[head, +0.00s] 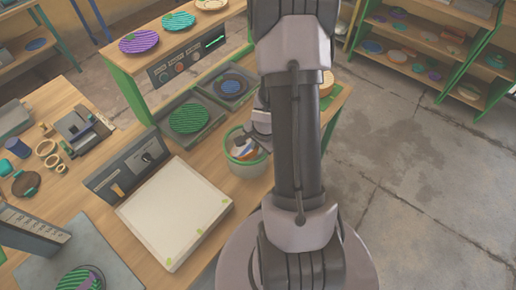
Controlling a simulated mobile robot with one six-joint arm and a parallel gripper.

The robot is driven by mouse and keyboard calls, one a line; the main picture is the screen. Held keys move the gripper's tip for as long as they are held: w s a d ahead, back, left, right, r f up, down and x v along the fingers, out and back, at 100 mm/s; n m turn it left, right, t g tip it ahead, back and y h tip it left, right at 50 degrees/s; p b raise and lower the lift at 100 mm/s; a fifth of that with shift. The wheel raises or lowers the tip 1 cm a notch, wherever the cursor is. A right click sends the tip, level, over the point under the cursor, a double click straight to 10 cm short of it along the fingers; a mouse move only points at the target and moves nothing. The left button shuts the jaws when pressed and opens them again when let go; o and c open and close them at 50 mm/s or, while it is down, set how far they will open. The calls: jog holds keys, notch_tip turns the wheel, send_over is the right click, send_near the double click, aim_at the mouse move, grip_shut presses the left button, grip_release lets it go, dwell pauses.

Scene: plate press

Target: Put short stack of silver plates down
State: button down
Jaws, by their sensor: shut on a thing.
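No short stack of silver plates can be made out in the head view. Part of my gripper (263,139) shows just left of my own arm, beside the rim of a green-edged bucket (246,168). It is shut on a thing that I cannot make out. The fingertips and whatever they hold are hidden behind my arm or too small to tell.
A pale square board (174,211) lies bare on the wooden bench. Behind it, a green striped plate (189,118) and a blue plate (231,87) sit on dark square pads. A raised shelf (228,18) bears several coloured plates. Floor at right is clear.

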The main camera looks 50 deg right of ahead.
jog(key=shift+f+b, duration=0.35)
jog(key=shift+f, duration=0.2)
jog(key=c, duration=1.7)
grip_release()
notch_tip(320, 180, up, 25)
jog(key=w+a+n+h+p, duration=0.1)
jog(key=a+n+h+p, duration=0.15)
jog(key=p, duration=0.85)
jog(key=s+a+r+n+t+y, duration=0.1)
jog(key=s+a+r+n, duration=0.2)
jog(key=a+r, duration=0.2)
jog(key=s+a+r+n+t+y, duration=0.1)
jog(key=a+r, duration=0.5)
jog(key=a, duration=0.6)
jog(key=s+a+r+n+t+y, duration=0.1)
jog(key=s+a+r+n+y, duration=0.2)
jog(key=a+r+n, duration=0.3)
jog(key=shift+s+a+r+n+y, duration=0.15)
jog(key=shift+s+a+n, duration=0.1)
jog(key=shift+s+a, duration=0.3)
jog(key=shift+s+a+r+n+y, duration=0.1)
jog(key=shift+s+a+n, duration=0.1)
jog(key=shift+s+a, duration=0.3)
jog(key=shift+w+a, duration=0.15)
jog(key=shift+w, duration=0.1)
